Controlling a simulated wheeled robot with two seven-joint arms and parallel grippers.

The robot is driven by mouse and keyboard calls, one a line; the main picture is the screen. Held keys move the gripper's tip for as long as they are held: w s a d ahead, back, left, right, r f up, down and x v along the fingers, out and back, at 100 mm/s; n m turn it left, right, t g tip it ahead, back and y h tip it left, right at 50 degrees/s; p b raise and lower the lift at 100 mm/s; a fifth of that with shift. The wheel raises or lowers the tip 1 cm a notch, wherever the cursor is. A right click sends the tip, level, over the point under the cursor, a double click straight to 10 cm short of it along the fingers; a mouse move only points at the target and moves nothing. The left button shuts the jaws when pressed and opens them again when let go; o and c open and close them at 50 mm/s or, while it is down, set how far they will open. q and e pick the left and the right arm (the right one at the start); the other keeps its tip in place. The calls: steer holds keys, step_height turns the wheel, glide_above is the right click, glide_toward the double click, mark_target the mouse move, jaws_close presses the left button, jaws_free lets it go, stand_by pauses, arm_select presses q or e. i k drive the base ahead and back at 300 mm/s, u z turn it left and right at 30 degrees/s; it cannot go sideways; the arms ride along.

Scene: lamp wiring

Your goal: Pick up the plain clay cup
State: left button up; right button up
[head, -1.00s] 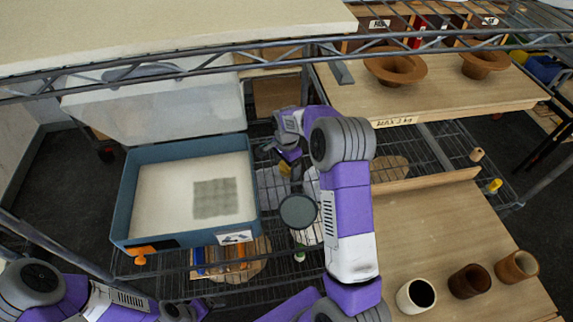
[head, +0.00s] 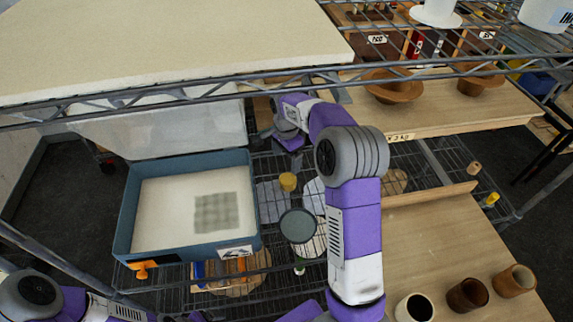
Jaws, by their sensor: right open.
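Three cups stand in a row on the wooden board at the lower right: a cream one with a dark inside (head: 415,308), a dark brown one (head: 467,296) and a lighter reddish-brown, clay-coloured one (head: 513,282). The clay-coloured cup, at the right end, looks most like the plain clay cup, but surface detail is too small to tell. My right gripper (head: 287,138) is open, above the wire shelf behind the blue box's right side, far from the cups. My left gripper (head: 193,317) is cut off at the bottom edge, and its jaws cannot be made out.
A blue box (head: 252,200) with a raised lid stands left of my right arm. A yellow cylinder (head: 287,182) and a round grey-green disc (head: 298,226) lie nearby. Brown bowls (head: 393,88) stand on the back wooden shelf. A wire shelf edge (head: 200,92) crosses above.

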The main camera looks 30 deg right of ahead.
mark_target(470, 295)
steer(key=k, duration=1)
